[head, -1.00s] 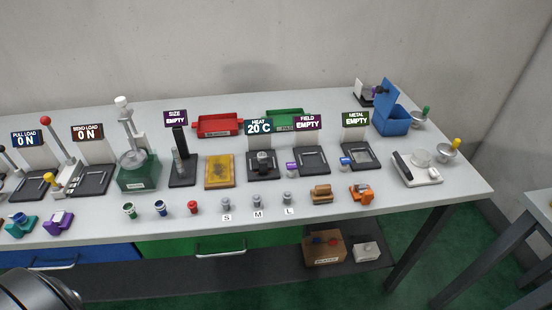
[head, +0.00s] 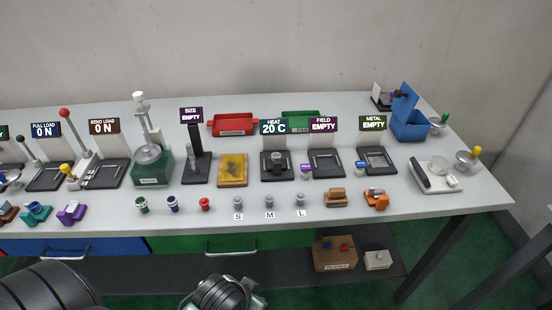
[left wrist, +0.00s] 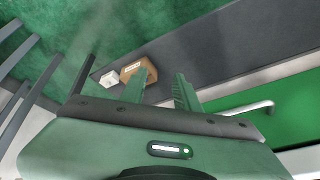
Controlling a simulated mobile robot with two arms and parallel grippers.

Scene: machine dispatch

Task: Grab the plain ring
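I cannot make out a plain ring for certain in either view; the small pieces on the bench are too small to tell. Small capped pieces in green (head: 142,205), blue (head: 173,204) and red (head: 204,204) stand along the front of the bench. Grey pieces stand behind the labels S (head: 238,202), M (head: 269,201) and L (head: 300,200). My left gripper (left wrist: 165,82) shows two green fingers apart with nothing between them, below bench-top level by the green drawer (left wrist: 275,130). My right gripper is not in view.
The grey bench (head: 350,205) carries test stations, a red tray (head: 233,125), a green tray (head: 300,119) and an open blue box (head: 410,127). A drawer handle (head: 231,248) juts out in front. A brown box (head: 335,256) and white box (head: 377,260) sit on the lower shelf.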

